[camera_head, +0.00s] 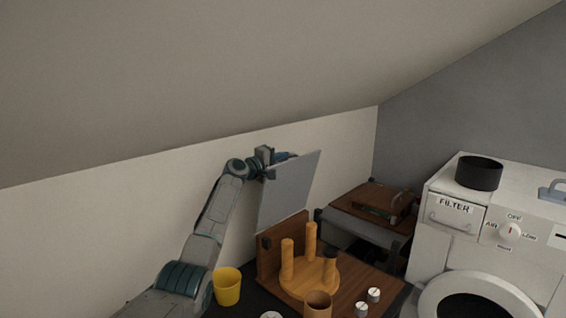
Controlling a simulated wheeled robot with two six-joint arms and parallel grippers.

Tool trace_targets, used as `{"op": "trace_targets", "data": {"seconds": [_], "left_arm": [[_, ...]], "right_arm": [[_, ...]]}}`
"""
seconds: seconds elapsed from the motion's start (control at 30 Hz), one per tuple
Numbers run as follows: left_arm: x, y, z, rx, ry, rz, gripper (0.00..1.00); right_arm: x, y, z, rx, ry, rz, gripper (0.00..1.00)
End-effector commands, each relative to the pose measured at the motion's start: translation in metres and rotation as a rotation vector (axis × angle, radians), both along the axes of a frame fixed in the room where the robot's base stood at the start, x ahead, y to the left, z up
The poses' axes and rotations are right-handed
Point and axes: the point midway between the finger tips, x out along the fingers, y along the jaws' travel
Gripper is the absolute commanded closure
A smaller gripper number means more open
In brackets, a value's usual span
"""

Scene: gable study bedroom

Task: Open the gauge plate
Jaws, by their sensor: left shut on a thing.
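The gauge plate (287,193) is a flat grey panel that stands steeply raised above a wooden unit, left of centre. My left arm comes in from the lower left and reaches up to it. My left gripper (270,162) is at the plate's upper left edge and is shut on it. A small blue part shows behind the gripper at the plate's top; I cannot tell what it belongs to. My right gripper is not in view.
A wooden stool (308,273) lies legs up below the plate, with a brown cup (317,304) and white-topped jars nearby. A yellow cup (227,287) stands close to my left arm. A white washing machine (478,254) with a black pot (479,173) stands at right. The sloped ceiling (190,80) hangs low.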

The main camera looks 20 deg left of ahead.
Motion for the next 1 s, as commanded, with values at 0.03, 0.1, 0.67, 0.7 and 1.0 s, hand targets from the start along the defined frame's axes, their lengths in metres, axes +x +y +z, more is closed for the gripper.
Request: {"op": "trace_targets", "data": {"seconds": [0.03, 0.1, 0.67, 0.7, 1.0], "left_arm": [[0.0, 0.0, 0.001, -0.002, 0.001, -0.001, 1.0], [0.0, 0.0, 0.001, -0.001, 0.0, -0.001, 1.0], [-0.001, 0.0, 0.0, 0.001, 0.0, 0.0, 0.68], [-0.002, 0.001, -0.001, 0.001, 0.0, 0.0, 0.68], [-0.031, 0.011, -0.003, 0.006, -0.002, 0.001, 0.68]], "right_arm": [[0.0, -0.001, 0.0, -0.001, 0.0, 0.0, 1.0], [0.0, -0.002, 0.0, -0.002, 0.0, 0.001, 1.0], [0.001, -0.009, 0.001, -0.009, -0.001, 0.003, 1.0], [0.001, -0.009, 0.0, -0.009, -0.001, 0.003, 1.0], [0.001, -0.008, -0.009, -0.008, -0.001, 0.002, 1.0]]}}
